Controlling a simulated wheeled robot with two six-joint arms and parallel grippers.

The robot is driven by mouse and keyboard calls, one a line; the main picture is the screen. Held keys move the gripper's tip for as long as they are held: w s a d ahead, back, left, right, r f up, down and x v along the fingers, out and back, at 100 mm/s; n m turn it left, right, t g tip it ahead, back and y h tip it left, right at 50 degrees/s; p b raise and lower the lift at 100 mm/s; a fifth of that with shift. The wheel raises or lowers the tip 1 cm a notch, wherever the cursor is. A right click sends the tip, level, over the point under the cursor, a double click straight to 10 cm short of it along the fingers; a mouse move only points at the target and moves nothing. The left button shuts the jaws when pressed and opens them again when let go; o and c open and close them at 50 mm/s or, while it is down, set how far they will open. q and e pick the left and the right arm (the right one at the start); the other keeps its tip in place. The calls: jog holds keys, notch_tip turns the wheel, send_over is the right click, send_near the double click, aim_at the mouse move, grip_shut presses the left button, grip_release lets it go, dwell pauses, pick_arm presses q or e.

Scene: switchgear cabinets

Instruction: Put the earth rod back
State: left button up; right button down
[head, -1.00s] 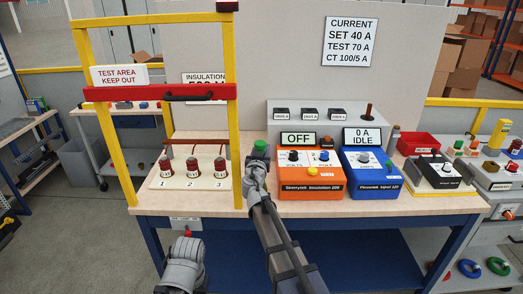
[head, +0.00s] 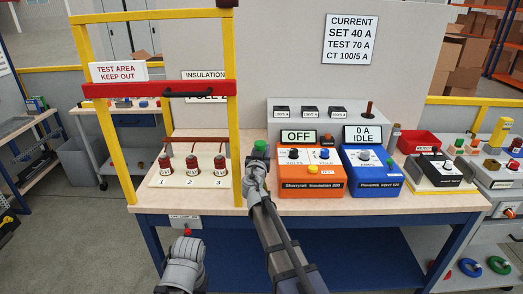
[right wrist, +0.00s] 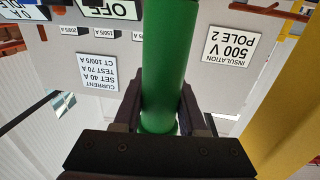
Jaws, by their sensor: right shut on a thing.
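The green earth rod (right wrist: 162,65) stands between the fingers of my right gripper (right wrist: 158,122) in the right wrist view, and the gripper is shut on it. In the head view, only the rod's green top (head: 260,147) shows above my right gripper (head: 257,170). The gripper is at the bench's front, between the yellow frame and the orange tester. The rod's lower part is hidden by the gripper. I cannot tell whether the rod touches anything. My left arm shows at the bottom of the head view, but its fingers are not visible.
The yellow frame (head: 236,150) with a red bar (head: 130,90) stands around three red-brown terminals on a pale board (head: 165,181). The orange tester (head: 310,182) and blue tester (head: 372,182) stand to the right. A red bin (head: 418,142) is farther right. Bare bench shows along the front edge.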

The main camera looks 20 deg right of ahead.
jog(key=shift+f+b, duration=1.55)
jog(key=shift+f, duration=0.1)
jog(key=shift+c, duration=1.9)
grip_release()
jog(key=shift+s+a, duration=0.1)
jog(key=shift+s, duration=0.05)
